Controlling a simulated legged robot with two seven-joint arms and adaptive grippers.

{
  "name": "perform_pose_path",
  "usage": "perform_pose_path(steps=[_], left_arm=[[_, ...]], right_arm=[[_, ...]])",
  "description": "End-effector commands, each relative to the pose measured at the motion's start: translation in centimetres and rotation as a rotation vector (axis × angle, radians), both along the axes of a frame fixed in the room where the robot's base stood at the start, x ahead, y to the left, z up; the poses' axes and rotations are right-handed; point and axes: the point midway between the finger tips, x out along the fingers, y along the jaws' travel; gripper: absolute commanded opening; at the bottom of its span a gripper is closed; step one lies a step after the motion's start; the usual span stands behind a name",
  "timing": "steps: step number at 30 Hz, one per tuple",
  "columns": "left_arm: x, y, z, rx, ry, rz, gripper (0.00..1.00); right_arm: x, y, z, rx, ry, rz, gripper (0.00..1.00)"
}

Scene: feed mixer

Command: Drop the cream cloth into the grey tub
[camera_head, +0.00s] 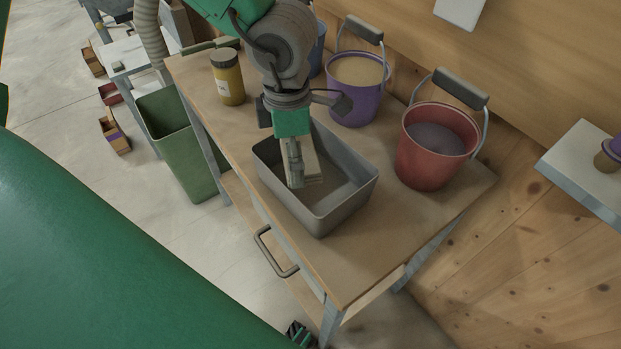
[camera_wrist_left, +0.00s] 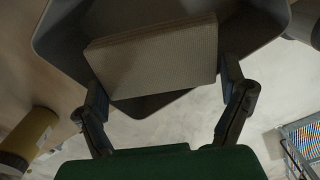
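The cream cloth (camera_head: 311,168) is a flat folded block. It shows large in the left wrist view (camera_wrist_left: 152,58), spanning the gap between my left fingers. My left gripper (camera_head: 295,178) points down over the grey tub (camera_head: 338,220) with its fingers at the cloth's two ends, and it looks shut on the cloth. In the left wrist view the gripper (camera_wrist_left: 163,95) has the tub's dark rim (camera_wrist_left: 143,112) behind the cloth. The cloth is within the tub's opening; its height above the floor is hard to tell.
The tub stands on a wooden table (camera_head: 375,262). A purple bucket (camera_head: 356,108) and a red bucket (camera_head: 425,170) stand behind and right of it. A yellow jar (camera_head: 229,84) stands at left. A green bin (camera_head: 180,145) is on the floor. The table's front right is clear.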

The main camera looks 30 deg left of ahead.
Motion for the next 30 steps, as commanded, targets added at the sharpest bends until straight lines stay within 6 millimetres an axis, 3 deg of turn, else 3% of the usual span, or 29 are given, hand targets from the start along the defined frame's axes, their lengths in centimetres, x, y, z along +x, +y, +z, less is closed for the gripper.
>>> perform_pose_path(steps=[13, 24, 30], left_arm=[[0.1, -0.1, 1.0, 0.001, -0.003, 0.001, 1.00], [0.2, 0.2, 8.3, -0.002, -0.003, 0.002, 1.00], [0.2, 0.1, 11.1, 0.000, -0.001, 0.000, 1.00]], right_arm=[[-0.2, -0.1, 0.0, 0.001, -0.001, -0.001, 0.40], [-0.2, 0.0, 0.1, 0.000, -0.002, 0.000, 0.40], [-0.2, -0.1, 0.0, 0.001, -0.002, 0.000, 0.40]])
